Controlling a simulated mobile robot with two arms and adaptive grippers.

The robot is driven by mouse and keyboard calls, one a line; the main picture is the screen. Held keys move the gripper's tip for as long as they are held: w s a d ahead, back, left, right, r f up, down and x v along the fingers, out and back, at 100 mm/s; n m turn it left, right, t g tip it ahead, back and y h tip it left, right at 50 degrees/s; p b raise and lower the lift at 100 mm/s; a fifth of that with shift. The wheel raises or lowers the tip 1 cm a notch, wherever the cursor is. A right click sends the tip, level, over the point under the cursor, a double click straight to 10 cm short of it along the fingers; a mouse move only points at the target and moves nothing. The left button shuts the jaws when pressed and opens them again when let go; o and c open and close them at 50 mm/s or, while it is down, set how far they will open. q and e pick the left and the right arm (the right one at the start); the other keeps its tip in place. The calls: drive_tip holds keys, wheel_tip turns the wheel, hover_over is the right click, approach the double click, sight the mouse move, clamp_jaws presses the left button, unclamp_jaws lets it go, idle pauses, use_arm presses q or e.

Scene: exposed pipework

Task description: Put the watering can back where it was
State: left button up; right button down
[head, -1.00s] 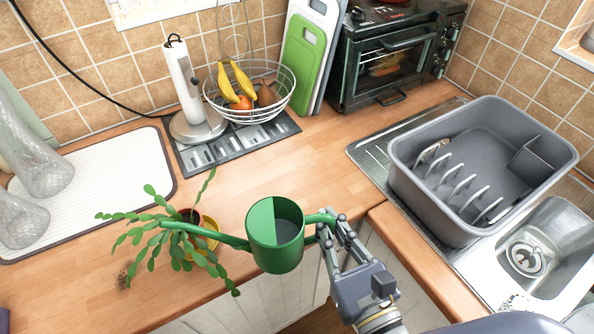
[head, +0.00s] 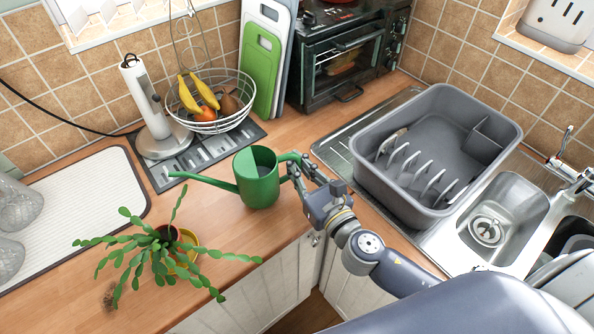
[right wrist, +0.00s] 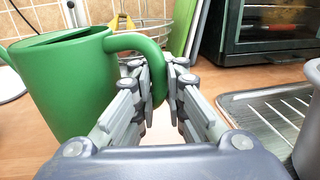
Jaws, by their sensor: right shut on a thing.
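The green watering can (head: 258,180) is upright at the counter, its long spout pointing left and its handle to the right. In the right wrist view the can (right wrist: 62,85) fills the left side. My right gripper (head: 297,168) is shut on the can's handle; in the right wrist view its fingers (right wrist: 158,85) close around the lower part of the handle loop. I cannot tell for sure whether the can's base touches the wooden counter (head: 215,222). My left gripper is not in view.
A potted plant (head: 160,252) with spreading stems stands front left of the can. A fruit basket (head: 222,122) on a grey mat is behind it. A grey dish rack (head: 365,172) stands on the drainer to the right, beside the sink. Bare counter lies between plant and basket.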

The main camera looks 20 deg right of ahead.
wheel_tip(320, 180, down, 3)
drive_tip(key=shift+r+b, duration=0.15)
drive_tip(key=shift+b, duration=0.2)
drive_tip(key=shift+s, duration=0.1)
drive_tip(key=shift+f, duration=0.2)
drive_tip(key=c, duration=1.8)
unclamp_jaws()
drive_tip(key=shift+o, duration=0.8)
drive_tip(key=shift+r, duration=0.2)
drive_tip(key=shift+s+f, duration=0.1)
drive_tip(key=shift+s, duration=0.15)
use_arm(q)
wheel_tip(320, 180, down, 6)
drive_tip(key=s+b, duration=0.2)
drive_tip(key=b, duration=0.2)
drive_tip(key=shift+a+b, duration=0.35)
drive_tip(key=shift+b, duration=0.05)
use_arm(e)
drive_tip(key=s+d, duration=0.2)
drive_tip(key=s, duration=0.9)
drive_tip(key=shift+s+d, duration=0.15)
